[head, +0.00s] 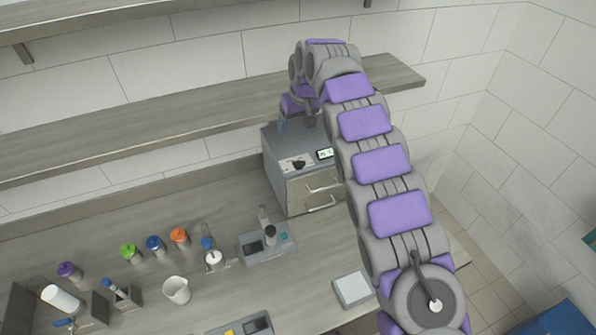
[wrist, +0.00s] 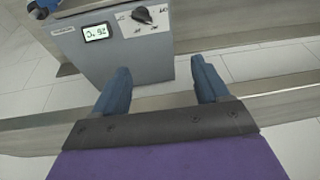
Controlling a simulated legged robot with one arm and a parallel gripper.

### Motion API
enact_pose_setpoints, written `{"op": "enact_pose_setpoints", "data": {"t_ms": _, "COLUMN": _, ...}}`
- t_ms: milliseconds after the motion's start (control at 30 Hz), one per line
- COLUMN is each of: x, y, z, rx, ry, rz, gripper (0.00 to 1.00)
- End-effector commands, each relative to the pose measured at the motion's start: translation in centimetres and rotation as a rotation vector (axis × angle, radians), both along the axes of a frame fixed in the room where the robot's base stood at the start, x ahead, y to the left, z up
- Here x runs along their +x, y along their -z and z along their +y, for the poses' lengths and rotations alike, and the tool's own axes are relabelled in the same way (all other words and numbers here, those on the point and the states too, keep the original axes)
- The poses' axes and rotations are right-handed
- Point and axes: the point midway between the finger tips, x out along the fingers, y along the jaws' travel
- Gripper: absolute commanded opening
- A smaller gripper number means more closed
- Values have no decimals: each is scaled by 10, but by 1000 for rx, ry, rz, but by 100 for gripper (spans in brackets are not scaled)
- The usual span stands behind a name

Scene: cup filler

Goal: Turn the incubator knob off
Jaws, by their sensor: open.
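The incubator (head: 280,148) is a grey box on the bench below the shelf; it also shows in the wrist view (wrist: 95,62). Its black knob (head: 299,164) sits on a white dial plate on the top face, beside a small lit display (head: 325,153). In the wrist view the knob (wrist: 143,15) is near the top edge, beyond the fingertips and apart from them. My gripper (wrist: 160,70) is open and empty, with two blue fingers spread. In the head view it is over the back of the incubator, partly hidden by my arm.
A wooden shelf (head: 200,118) runs along the wall close to my gripper. Several capped bottles, a white beaker (head: 176,290) and a small grey device (head: 265,243) stand on the bench left of and in front of the incubator. A white-topped box (head: 353,289) is at the front.

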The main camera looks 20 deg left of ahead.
Motion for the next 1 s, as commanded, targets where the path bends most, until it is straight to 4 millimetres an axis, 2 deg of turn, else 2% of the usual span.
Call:
{"op": "enact_pose_setpoints", "data": {"t_ms": 33, "x": -7, "y": 10, "z": 0, "rx": -11, "ry": 73, "rz": -10, "gripper": 74}}
{"op": "enact_pose_setpoints", "data": {"t_ms": 200, "x": -22, "y": 16, "z": -1, "rx": -19, "ry": 334, "rz": -55, "gripper": 74}}
{"op": "enact_pose_setpoints", "data": {"t_ms": 400, "x": -32, "y": 19, "z": -6, "rx": -14, "ry": 531, "rz": -101, "gripper": 74}}
{"op": "enact_pose_setpoints", "data": {"t_ms": 567, "x": -33, "y": 20, "z": -8, "rx": -9, "ry": 581, "rz": -114, "gripper": 74}}
{"op": "enact_pose_setpoints", "data": {"t_ms": 667, "x": -30, "y": 28, "z": -7, "rx": -9, "ry": 583, "rz": -114, "gripper": 74}}
{"op": "enact_pose_setpoints", "data": {"t_ms": 1000, "x": -7, "y": 85, "z": -5, "rx": -10, "ry": 582, "rz": -111, "gripper": 74}}
